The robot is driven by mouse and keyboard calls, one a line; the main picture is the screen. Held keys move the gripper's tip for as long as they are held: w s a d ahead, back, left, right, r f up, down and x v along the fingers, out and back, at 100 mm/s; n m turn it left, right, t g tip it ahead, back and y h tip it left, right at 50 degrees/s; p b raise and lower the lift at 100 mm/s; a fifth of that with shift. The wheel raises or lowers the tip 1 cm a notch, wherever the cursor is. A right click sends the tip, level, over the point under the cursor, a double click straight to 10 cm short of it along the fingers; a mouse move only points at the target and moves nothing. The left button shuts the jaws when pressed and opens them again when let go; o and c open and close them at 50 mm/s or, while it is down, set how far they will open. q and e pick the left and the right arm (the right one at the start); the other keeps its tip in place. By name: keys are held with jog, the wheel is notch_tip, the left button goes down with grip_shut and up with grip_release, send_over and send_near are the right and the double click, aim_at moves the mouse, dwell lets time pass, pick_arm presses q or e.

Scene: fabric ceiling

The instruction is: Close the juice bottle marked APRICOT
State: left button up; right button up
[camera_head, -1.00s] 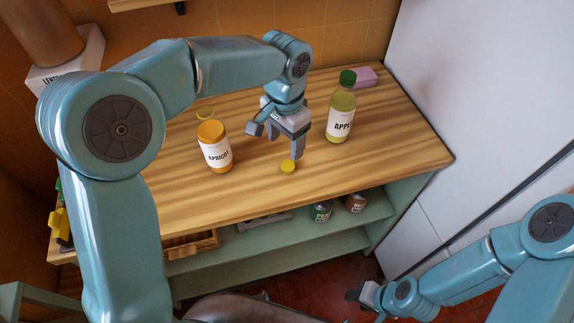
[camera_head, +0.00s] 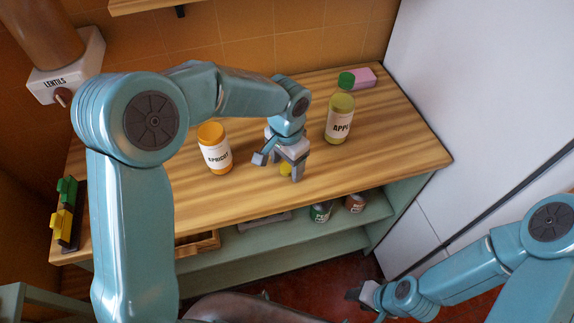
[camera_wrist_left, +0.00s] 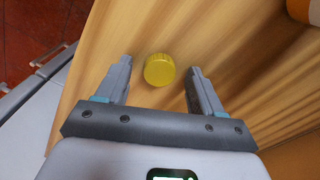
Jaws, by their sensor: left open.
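My left gripper (camera_head: 278,168) is over the cap, open and empty, pointing down. In the left wrist view the yellow cap (camera_wrist_left: 159,70) sits between the fingertips, touching neither finger. A corner of the orange bottle (camera_wrist_left: 304,10) shows at upper right. My right gripper (camera_head: 363,296) is low at the right, away from the counter; its jaws are too small to judge.
A LENTILS dispenser (camera_head: 65,75) hangs at the left. Jars (camera_head: 320,211) stand on the shelf below. The counter front is clear.

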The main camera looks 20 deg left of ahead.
pick_arm(q)
jog(key=shift+c, duration=0.3)
jog(key=c, duration=1)
jog(key=shift+c, duration=0.2)
notch_tip(320, 180, up, 20)
jog(key=shift+p, duration=0.35)
jog(key=n, duration=0.3)
send_over(287, 167)
jog(key=a, duration=0.3)
notch_tip(287, 167, down, 11)
jog(key=f+n, duration=0.1)
jog(key=f, duration=0.1)
jog(key=s+a+f+n, duration=0.1)
jog(key=f, duration=0.1)
jog(key=s+a+f, duration=0.1)
jog(key=f, duration=0.2)
jog(key=shift+s+a+n, duration=0.1)
jog(key=shift+s+n, duration=0.15)
jog(key=shift+n, duration=0.15)
